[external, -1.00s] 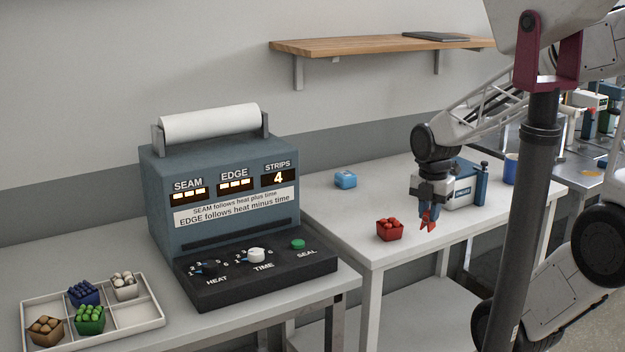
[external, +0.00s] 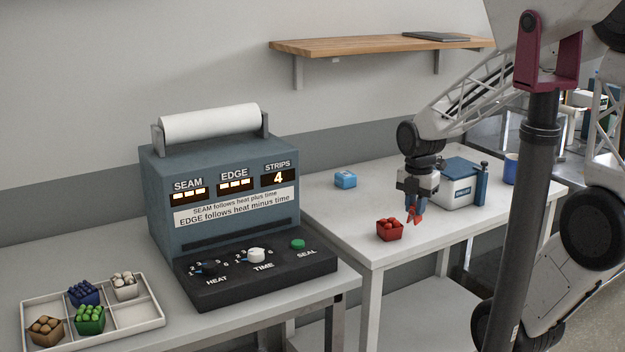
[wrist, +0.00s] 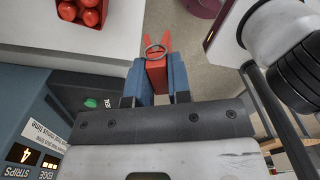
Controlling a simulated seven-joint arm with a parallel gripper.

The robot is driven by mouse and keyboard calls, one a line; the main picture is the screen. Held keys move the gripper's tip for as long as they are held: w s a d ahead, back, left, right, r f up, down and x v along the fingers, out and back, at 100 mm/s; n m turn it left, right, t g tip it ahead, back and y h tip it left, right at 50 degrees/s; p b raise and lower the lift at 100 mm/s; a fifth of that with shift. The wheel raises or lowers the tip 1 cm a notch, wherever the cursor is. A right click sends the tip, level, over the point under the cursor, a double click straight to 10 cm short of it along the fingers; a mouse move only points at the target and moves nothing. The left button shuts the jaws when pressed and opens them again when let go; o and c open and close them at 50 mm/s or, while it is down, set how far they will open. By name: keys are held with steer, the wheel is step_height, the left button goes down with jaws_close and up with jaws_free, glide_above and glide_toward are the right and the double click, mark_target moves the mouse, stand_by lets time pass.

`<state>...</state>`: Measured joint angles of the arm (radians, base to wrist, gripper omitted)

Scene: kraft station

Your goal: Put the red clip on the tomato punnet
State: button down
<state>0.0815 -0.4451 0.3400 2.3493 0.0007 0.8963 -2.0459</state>
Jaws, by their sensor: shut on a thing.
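The tomato punnet (external: 390,231), a small red tub of red tomatoes, stands upright near the front edge of the right table. In the wrist view the punnet (wrist: 82,14) is at the upper left, partly cut off by the frame. My gripper (external: 415,207) is just right of the punnet, pointing down. Its blue fingers are shut on the red clip (wrist: 156,62), which has a metal ring and two prongs pointing away from the fingers. The clip (external: 414,217) hangs below the fingertips, apart from the punnet.
A blue-and-white box (external: 457,190) stands behind my gripper, with a blue mug (external: 511,168) farther right. A small blue block (external: 345,179) lies at the back. The sealing machine (external: 225,210) and a tray of punnets (external: 133,322) are on the left table.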

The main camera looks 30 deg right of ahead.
steer(key=w, duration=0.7)
steer(key=w+f, duration=0.1)
steer(key=w, duration=0.2)
steer(key=shift+w+d, duration=0.25)
steer(key=shift+d, duration=0.15)
steer(key=shift+f, duration=1.75)
steer(key=shift+f, duration=0.1)
steer(key=c, duration=1.1)
jaws_free()
steer(key=shift+o, duration=0.2)
step_height(320, 180, up, 12)
steer(key=shift+s, duration=0.1)
